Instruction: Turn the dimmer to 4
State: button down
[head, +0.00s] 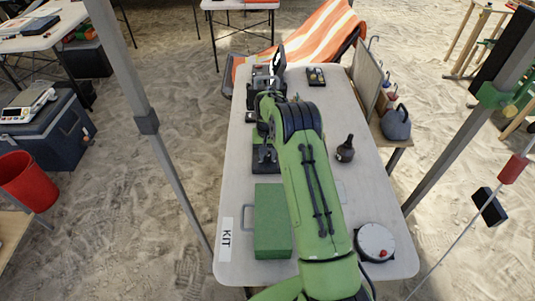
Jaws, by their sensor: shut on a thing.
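My green arm reaches up the long pale table (352,170) in the head view. My gripper (263,132) is small at its far end, at the left half of the table, pointing down. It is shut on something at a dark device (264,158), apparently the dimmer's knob. The arm's wrist and the gripper hide most of the contact. The dial marks and the dimmer's setting are too small to read.
A green case (271,222) lies beside the KIT label (225,240). Dark equipment (262,75) crowds the table's far end. Canopy poles flank the table.

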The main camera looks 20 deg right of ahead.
aim_at(268, 157)
jog(key=m, duration=0.5)
jog(key=shift+m, duration=0.3)
jog(key=m, duration=0.4)
jog(key=shift+m+b, duration=0.4)
jog(key=c, duration=0.9)
grip_release()
jog(key=shift+o, duration=0.2)
notch_tip(268, 157, up, 16)
jog(key=p, duration=0.3)
jog(key=shift+p, duration=0.3)
jog(key=shift+f, duration=0.15)
